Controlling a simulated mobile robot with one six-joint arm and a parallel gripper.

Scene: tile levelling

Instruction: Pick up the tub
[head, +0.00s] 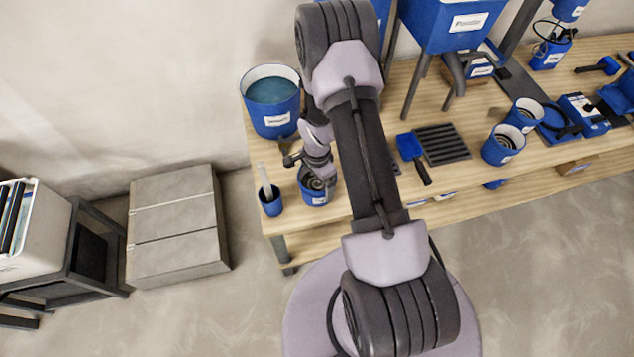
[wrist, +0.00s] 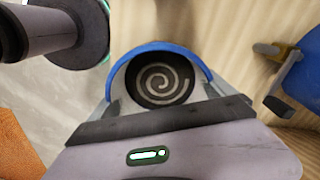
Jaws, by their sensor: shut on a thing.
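A small blue tub (head: 313,197) with a white label and a dark, spiral-patterned inside is at the left front part of the wooden bench. My gripper (head: 310,172) is at its rim and shut on it. In the wrist view the tub (wrist: 160,80) sits between the two fingers of my gripper (wrist: 162,98), its round opening and blue far rim showing. Its lower part is hidden there. I cannot tell whether its base touches the bench.
A blue cup with a stick (head: 270,201) stands to the left, near the bench (head: 460,195) edge. A large blue bucket (head: 271,108) stands behind. Two similar tubs (head: 503,146), a blue trowel (head: 411,150) and a dark grooved block (head: 442,144) lie to the right.

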